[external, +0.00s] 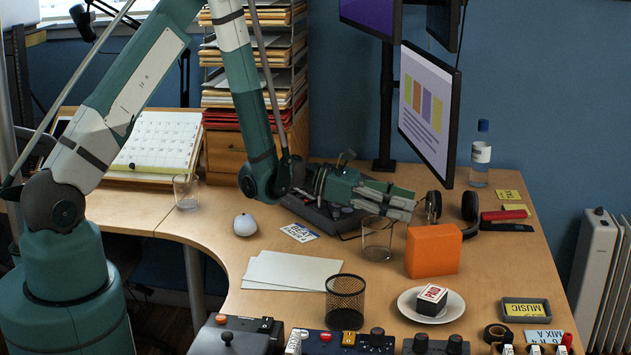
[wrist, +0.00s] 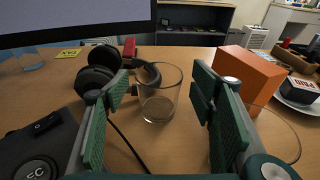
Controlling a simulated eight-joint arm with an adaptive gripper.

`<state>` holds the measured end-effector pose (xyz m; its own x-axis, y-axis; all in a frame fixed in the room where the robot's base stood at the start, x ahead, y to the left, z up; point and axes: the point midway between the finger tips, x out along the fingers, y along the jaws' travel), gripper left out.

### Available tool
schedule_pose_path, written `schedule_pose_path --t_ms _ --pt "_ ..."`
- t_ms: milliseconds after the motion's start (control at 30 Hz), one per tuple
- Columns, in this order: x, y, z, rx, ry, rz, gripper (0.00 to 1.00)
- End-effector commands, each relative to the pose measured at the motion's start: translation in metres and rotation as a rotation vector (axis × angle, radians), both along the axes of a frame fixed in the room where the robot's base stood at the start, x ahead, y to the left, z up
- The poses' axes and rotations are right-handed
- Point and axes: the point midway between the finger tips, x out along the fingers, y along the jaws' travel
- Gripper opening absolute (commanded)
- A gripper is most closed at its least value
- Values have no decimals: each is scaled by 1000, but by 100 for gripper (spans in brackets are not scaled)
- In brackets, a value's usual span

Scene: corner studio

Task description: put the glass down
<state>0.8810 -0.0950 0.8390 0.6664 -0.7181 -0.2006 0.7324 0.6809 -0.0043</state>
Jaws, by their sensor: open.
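A clear, empty glass (external: 377,240) stands upright on the wooden desk, left of the orange block. My gripper (external: 403,204) is just above and beside it in the external view. In the wrist view my gripper (wrist: 162,88) is open, with green pads to either side, and the glass (wrist: 158,97) shows between the fingertips with visible gaps on both sides. Its base appears to rest on the desk. I cannot tell how far it stands between the pads. A second clear glass (external: 186,192) stands at the left part of the desk.
Close by are an orange block (external: 433,251), black headphones (external: 470,212), a plate (external: 411,306) with a small box, and a wire-mesh cup (external: 345,299). A monitor (external: 428,115) hangs above the desk. Papers (external: 290,269) lie at the front left.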

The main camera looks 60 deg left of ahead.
Motion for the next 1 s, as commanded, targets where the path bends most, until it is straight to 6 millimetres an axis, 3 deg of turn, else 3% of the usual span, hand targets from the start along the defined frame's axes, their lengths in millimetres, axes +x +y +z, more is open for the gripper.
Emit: schedule_pose_path --t_ms 467,1000 --pt "-5 -3 20 96 -39 -19 56" --pt "-38 -10 83 449 -184 -117 56"
